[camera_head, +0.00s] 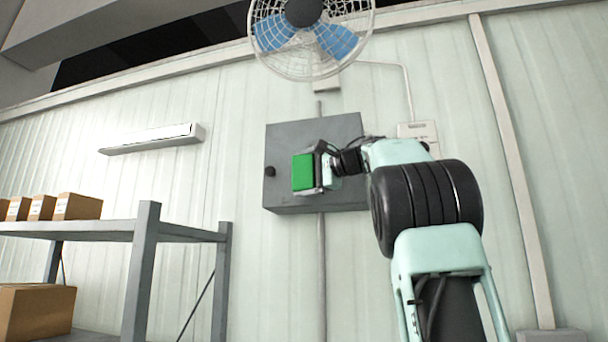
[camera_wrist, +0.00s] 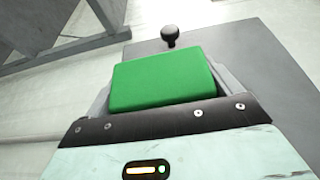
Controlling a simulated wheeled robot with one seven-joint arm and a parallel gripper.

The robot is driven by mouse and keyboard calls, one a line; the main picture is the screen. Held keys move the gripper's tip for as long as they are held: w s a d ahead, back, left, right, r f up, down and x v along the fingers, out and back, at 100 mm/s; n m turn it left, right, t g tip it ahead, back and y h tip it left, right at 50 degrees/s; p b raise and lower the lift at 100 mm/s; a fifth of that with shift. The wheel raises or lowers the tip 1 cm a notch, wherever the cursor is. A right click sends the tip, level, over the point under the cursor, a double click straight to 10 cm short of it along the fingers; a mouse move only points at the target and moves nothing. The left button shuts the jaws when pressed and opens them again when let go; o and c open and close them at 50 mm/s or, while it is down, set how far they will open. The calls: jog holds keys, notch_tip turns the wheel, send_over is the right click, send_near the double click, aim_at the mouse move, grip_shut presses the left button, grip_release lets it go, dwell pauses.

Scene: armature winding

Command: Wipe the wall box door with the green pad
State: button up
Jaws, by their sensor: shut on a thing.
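The grey wall box (camera_head: 290,135) is fixed to the pale panelled wall, with its door facing me and a dark round knob (camera_head: 270,171) at its left side. My gripper (camera_head: 312,172) is in front of the door and is shut on the green pad (camera_head: 302,173). In the wrist view the green pad (camera_wrist: 163,82) sits between the two fingers. The door surface (camera_wrist: 245,60) and the knob (camera_wrist: 170,36) show beyond it. My arm and gripper hide part of the door's right side. I cannot tell whether the pad touches the door.
A wall fan (camera_head: 305,40) hangs above the box. A small light box (camera_head: 418,131) is on the wall to its right. A grey shelf (camera_head: 146,260) with several cardboard cartons (camera_head: 77,206) stands at the left. A conduit (camera_head: 321,270) runs below the box.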

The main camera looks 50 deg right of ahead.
jog(key=shift+w+d+p, duration=0.2)
jog(key=shift+d, duration=0.3)
jog(key=shift+w+d+p, duration=0.2)
jog(key=shift+d, duration=0.25)
jog(key=shift+s, duration=0.1)
